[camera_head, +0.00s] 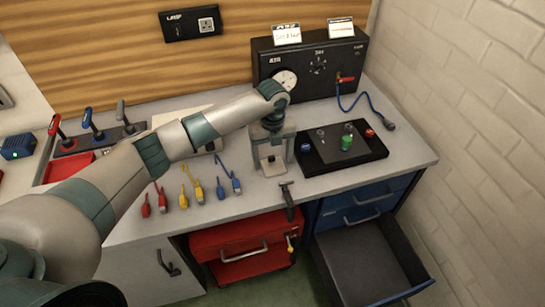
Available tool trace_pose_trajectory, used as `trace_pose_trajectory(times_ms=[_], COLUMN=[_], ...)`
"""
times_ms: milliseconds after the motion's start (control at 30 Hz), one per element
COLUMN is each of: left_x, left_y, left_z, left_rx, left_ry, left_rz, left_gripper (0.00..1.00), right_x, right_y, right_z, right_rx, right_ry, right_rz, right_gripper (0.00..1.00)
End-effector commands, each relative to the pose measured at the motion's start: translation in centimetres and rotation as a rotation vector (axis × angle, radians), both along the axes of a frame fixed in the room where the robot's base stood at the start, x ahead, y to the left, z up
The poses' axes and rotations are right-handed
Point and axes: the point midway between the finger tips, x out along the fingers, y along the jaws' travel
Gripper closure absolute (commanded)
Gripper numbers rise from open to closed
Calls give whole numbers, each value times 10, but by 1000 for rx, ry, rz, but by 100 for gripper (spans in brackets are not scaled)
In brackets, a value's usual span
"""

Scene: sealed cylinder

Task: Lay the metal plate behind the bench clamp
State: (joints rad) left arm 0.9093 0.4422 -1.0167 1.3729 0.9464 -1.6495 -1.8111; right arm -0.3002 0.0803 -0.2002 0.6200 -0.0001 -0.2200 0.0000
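My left arm reaches in from the left across the bench. Its gripper (272,148) points down over the middle of the bench, behind the dark bench clamp (287,198) at the front edge. A small pale grey flat piece, which may be the metal plate (269,164), shows low between the fingers. I cannot tell whether the fingers grip it or whether it rests on the bench. The clamp stands upright at the edge, apart from the gripper. My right gripper is not in view.
A black box with a gauge (319,68) stands behind. A black tray with knobs (339,151) is close on the right. Red, yellow and blue connectors (197,190) lie left of the gripper. Below, a dark drawer (370,262) is pulled open beside a red cabinet (240,245).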

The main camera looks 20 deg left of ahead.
Motion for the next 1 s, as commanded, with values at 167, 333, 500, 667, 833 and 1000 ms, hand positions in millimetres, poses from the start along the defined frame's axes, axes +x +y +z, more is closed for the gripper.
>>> trace_pose_trajectory(times_ms=[167, 333, 500, 667, 833, 1000], left_x=[0, 1, 1, 2, 1, 1], left_y=[0, 0, 0, 0, 0, 0], left_z=[1, 8, 26, 53, 84, 108], left_rx=[0, 0, -1, -1, -1, -1], left_ry=[0, -1, -3, -4, -4, -2], left_rz=[0, 0, -1, -1, -1, 0], left_gripper=[27, 27, 27, 27, 27, 27], right_x=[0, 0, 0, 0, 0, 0], right_y=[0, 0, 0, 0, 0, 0], right_z=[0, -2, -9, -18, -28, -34], right_rx=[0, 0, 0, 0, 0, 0], right_ry=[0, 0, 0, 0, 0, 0], right_rz=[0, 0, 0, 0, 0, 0], right_gripper=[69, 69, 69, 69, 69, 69])
